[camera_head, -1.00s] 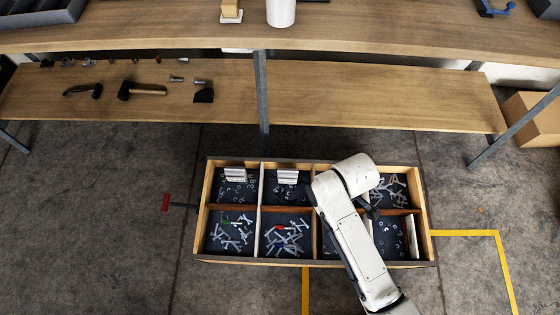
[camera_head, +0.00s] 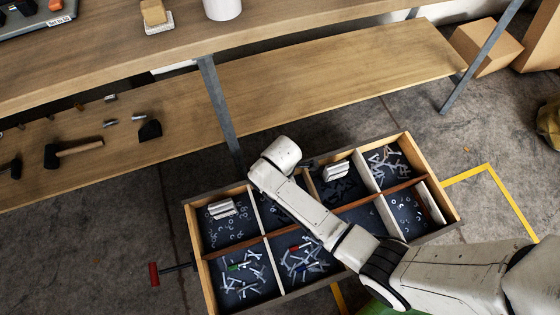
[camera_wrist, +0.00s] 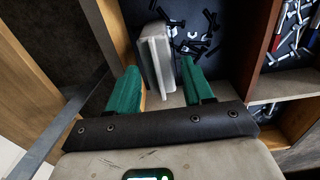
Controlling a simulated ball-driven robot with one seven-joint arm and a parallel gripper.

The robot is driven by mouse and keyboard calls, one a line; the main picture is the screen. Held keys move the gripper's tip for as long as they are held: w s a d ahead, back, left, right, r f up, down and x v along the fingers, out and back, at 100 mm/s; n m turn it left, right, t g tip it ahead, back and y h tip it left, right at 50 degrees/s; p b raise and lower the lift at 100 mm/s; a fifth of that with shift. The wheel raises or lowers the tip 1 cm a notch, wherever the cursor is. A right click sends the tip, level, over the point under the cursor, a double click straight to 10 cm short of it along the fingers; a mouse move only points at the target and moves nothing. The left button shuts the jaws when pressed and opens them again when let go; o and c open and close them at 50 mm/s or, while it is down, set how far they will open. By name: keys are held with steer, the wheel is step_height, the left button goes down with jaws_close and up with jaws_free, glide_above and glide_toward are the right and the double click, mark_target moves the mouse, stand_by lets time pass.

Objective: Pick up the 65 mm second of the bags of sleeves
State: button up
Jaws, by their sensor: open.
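A pale grey bag-like block (camera_head: 336,170) stands in a back compartment of the divided wooden drawer (camera_head: 449,211), among dark small parts. In the wrist view a pale grey block (camera_wrist: 153,50) lies between and just beyond my green fingertips, above dark screws. It looks like the same block. My gripper (camera_wrist: 158,67) is open around its near end, the right finger very close to it; contact cannot be told. In the head view my arm hides most of the gripper. A similar pale block (camera_head: 221,208) stands in the back-left compartment. No size label is readable.
Wooden dividers and the drawer wall stand close to the gripper. Other compartments hold loose bolts (camera_head: 240,283) and nuts. A wooden shelf (camera_head: 330,95) and metal leg (camera_head: 218,110) are behind. A red-ended handle (camera_head: 154,274) sticks out left.

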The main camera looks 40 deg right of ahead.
step_height(320, 180, down, 5)
steer(key=b, duration=0.3)
steer(key=shift+w+f, duration=0.15)
steer(key=shift+c, duration=0.5)
steer(key=c, duration=0.7)
